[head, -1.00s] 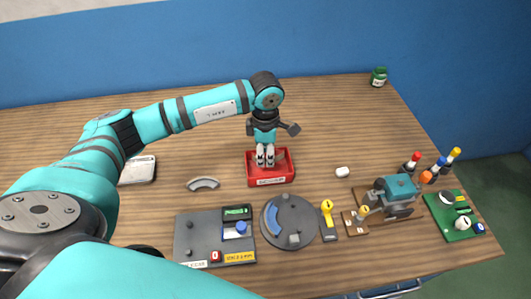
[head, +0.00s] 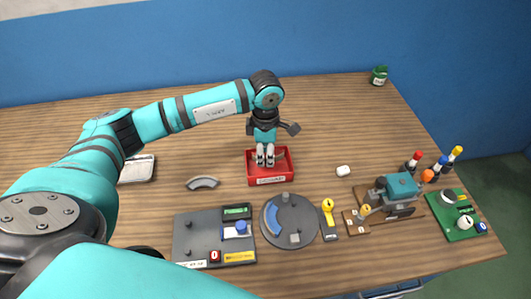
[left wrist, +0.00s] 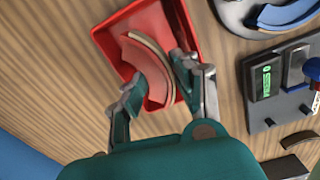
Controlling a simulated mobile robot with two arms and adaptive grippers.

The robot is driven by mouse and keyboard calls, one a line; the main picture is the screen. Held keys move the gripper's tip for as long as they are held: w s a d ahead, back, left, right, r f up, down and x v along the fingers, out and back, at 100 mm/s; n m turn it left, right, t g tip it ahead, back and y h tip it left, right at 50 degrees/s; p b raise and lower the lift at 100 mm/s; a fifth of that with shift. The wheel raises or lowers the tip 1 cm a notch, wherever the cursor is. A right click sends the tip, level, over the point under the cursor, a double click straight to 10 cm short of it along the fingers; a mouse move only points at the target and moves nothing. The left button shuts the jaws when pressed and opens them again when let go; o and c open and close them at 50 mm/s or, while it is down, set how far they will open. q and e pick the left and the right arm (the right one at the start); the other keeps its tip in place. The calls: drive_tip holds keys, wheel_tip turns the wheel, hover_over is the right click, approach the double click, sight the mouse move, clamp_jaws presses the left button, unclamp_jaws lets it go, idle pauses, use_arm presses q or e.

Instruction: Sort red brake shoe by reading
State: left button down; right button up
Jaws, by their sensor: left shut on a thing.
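The red brake shoe (left wrist: 150,68) is a curved piece with a tan lining along one edge. In the left wrist view it lies inside the red tray (left wrist: 189,28). My left gripper (left wrist: 158,84) has its fingers on either side of the shoe and is shut on it. In the head view the left gripper (head: 265,160) points down into the red tray (head: 270,181), and the shoe cannot be made out there. A gauge board (head: 193,238) with a green display (head: 236,212) stands in front. My right gripper is not in view.
A grey shoe (head: 203,183) lies left of the tray. A round plate (head: 298,212) with a blue shoe (head: 271,220), a yellow-handled tool (head: 328,207), a vise (head: 402,187) and a green board (head: 466,205) stand to the right.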

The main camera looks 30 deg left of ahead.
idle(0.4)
use_arm(q)
drive_tip(key=c, duration=0.5)
unclamp_jaws()
drive_tip(key=shift+r, duration=0.1)
drive_tip(key=shift+r+p, duration=1.85)
drive_tip(key=shift+r, duration=1.6)
drive_tip(key=shift+f, duration=0.1)
